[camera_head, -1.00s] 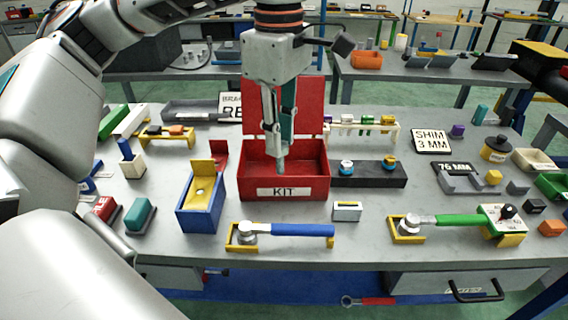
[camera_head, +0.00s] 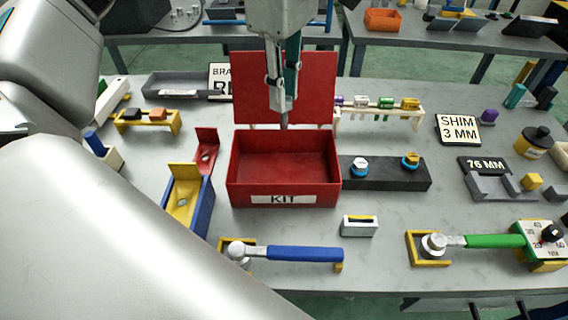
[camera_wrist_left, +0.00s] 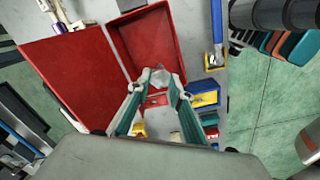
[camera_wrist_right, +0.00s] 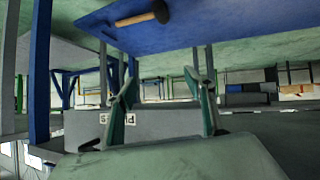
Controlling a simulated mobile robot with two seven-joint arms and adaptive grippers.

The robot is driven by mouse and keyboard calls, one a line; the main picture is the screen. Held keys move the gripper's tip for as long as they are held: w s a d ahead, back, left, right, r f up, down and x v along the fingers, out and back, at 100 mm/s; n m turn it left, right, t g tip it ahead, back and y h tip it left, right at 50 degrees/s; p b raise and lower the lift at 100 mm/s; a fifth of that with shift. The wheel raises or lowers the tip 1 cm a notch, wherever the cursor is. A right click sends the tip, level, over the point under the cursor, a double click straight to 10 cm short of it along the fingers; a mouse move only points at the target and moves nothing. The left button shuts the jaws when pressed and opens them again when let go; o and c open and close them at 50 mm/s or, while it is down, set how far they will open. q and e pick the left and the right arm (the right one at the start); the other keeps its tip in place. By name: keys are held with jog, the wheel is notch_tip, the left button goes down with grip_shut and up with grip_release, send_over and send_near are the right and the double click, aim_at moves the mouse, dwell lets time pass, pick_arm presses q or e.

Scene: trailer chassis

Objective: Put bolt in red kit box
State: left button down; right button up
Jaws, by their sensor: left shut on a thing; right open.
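The red kit box (camera_head: 285,188) stands on the table with its lid (camera_head: 318,85) up at the back and a KIT label in front. Its visible inside looks empty. My left gripper (camera_head: 283,98) points down in front of the lid, above the back of the box. It is shut on a grey bolt, whose tip (camera_head: 284,121) sticks out below the fingers. In the left wrist view the bolt (camera_wrist_left: 160,78) shows between the fingertips, with the box (camera_wrist_left: 150,40) beyond. My right gripper (camera_wrist_right: 166,88) is open and empty, away from the tabletop objects.
A blue and yellow holder (camera_head: 188,205) stands left of the box. A dark block (camera_head: 385,175) with two bolts is close on its right. A rack (camera_head: 380,110) stands behind right.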

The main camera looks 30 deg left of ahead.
aim_at(284, 129)
pick_arm(q)
notch_tip(284, 129, down, 18)
jog(key=shift+f+b, duration=0.1)
jog(key=shift+b, duration=0.25)
jog(key=shift+f, duration=0.1)
jog(key=c, duration=1.8)
grip_release()
notch_tip(284, 129, up, 12)
jog(key=shift+r, duration=0.15)
jog(key=shift+s, duration=0.1)
